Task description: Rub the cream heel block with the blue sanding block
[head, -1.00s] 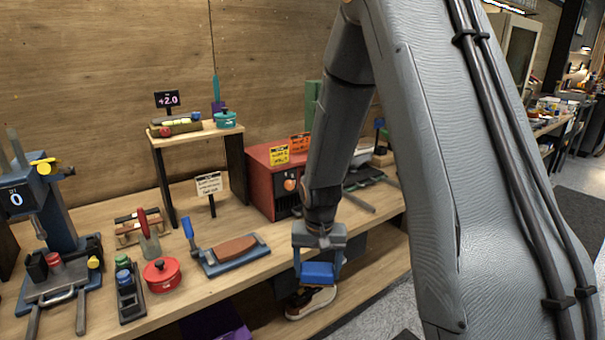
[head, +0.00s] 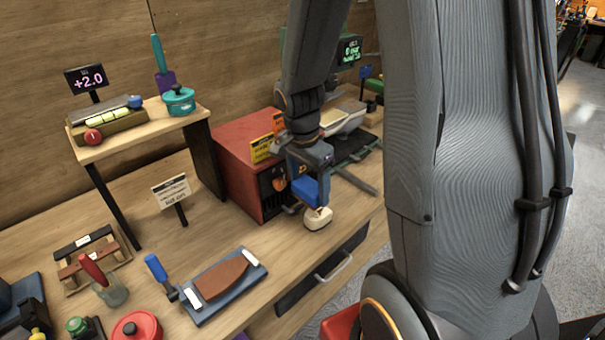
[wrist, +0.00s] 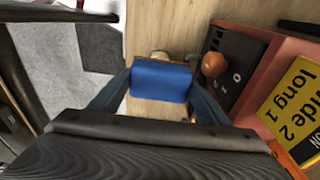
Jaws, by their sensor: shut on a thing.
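My gripper (head: 308,180) is shut on the blue sanding block (head: 304,190), near the bench's front edge by the red box. The blue block fills the space between the fingers in the wrist view (wrist: 160,82). The cream heel block (head: 318,220) sits on the bench just below the blue block. A small cream part of it (wrist: 160,55) shows past the blue block's far edge in the wrist view; the rest is hidden. The two are very close, but I cannot tell whether they touch.
The red box (head: 245,150) with an orange knob (wrist: 214,64) stands close beside my gripper. A blue tray with a brown pad (head: 222,277) lies to the left on the bench. A small wooden stand (head: 150,130) is at the back left.

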